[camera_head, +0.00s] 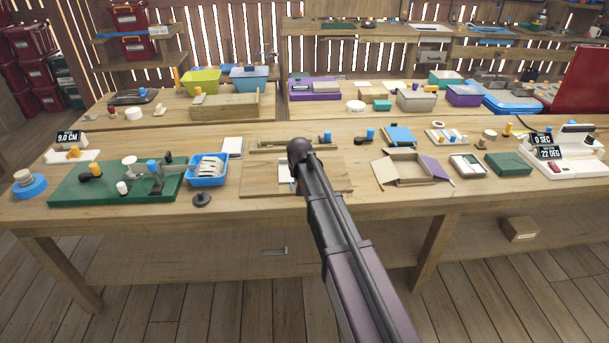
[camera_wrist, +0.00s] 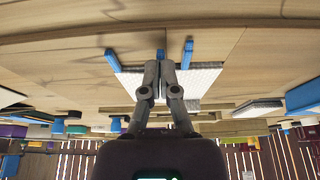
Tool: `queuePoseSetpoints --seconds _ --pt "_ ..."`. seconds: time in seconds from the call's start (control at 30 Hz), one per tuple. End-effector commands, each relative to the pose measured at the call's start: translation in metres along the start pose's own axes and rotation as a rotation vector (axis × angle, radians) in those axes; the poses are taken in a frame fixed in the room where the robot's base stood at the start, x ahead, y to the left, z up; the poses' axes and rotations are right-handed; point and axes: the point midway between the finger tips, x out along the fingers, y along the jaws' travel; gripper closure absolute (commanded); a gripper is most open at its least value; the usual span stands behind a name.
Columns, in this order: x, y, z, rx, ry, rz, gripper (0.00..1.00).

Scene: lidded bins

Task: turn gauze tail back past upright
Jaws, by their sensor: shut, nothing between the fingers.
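In the wrist view a white gridded sheet (camera_wrist: 204,78), apparently the gauze, lies on a wooden board (camera_wrist: 256,55). Blue strips show at its edge, one at the left (camera_wrist: 112,60) and one right of centre (camera_wrist: 187,53). A smaller blue piece (camera_wrist: 160,54) shows at my fingertips. My gripper (camera_wrist: 159,68) is shut and empty, over the middle of the sheet; I cannot tell whether it touches it. In the head view part of a white sheet (camera_head: 285,173) shows left of my arm; my fingers are hidden there. No raised tail can be made out.
A blue bin of white packets (camera_head: 208,170) stands left of the board, with a dark knob (camera_head: 202,199) in front. An open cardboard box (camera_head: 408,168) stands to the right. A wooden rail with fittings (camera_head: 275,143) lies behind. The table's front strip is mostly clear.

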Motion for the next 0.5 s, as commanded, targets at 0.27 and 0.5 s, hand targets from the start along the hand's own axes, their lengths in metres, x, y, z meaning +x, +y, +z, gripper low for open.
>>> queuePoseSetpoints --seconds 0.27,0.5 --pt "0.0 0.0 0.0 0.0 0.0 0.0 1.0" --pt "-0.019 0.0 -0.007 0.0 0.0 0.0 1.0"
